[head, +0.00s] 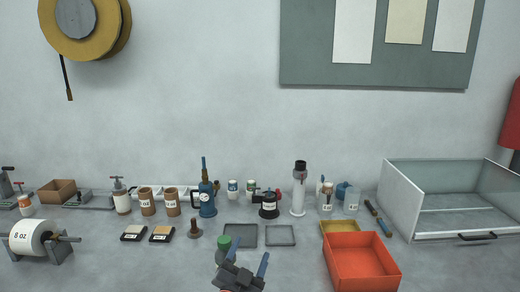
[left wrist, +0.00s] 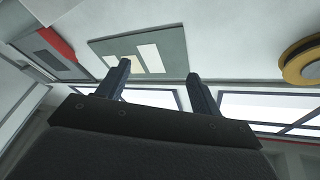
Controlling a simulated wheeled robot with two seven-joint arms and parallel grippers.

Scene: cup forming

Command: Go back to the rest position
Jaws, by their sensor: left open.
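My left gripper (head: 249,251) is at the bottom middle of the head view, low over the front of the bench, with its two blue fingers apart. In the left wrist view the left gripper (left wrist: 158,69) shows its fingers spread with nothing between them. That view looks towards the wall board (left wrist: 140,55) and windows, with no bench objects between the fingers. A green-topped item (head: 224,242) shows just beside the left finger; its lower part is hidden by the gripper. My right gripper is in neither view.
An orange-red open box (head: 362,262) stands right of the gripper. Two shallow grey trays (head: 280,236) lie behind it. A blue torch bottle (head: 207,203), a white cylinder (head: 299,195) and several cups stand further back. A clear-fronted case (head: 402,207) is at right; a paper roll (head: 35,237) at left.

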